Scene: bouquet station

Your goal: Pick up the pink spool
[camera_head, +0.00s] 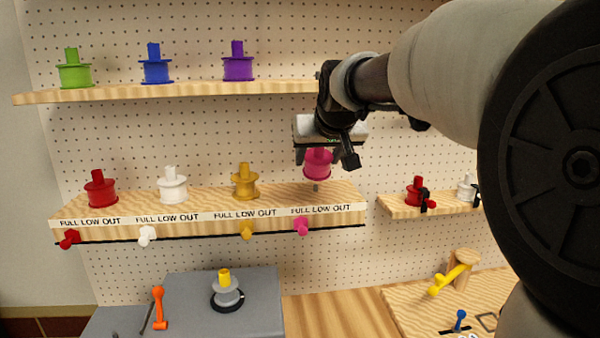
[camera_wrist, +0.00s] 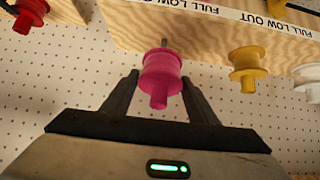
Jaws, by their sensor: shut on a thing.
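The pink spool (camera_head: 317,166) is between the fingers of my gripper (camera_head: 322,153), above the right end of the lower shelf (camera_head: 215,200). A short grey peg shows under it, between the spool and the shelf board; whether the spool is still partly on the peg I cannot tell. In the wrist view the pink spool (camera_wrist: 161,72) sits between the two dark fingers of my gripper (camera_wrist: 160,80), which are shut on its sides. The peg tip shows just beyond it.
On the lower shelf stand a yellow spool (camera_head: 245,182), a white spool (camera_head: 172,186) and a red spool (camera_head: 100,190). Green (camera_head: 75,70), blue (camera_head: 155,66) and purple (camera_head: 238,64) spools stand on the upper shelf. A small side shelf (camera_head: 400,204) is to the right.

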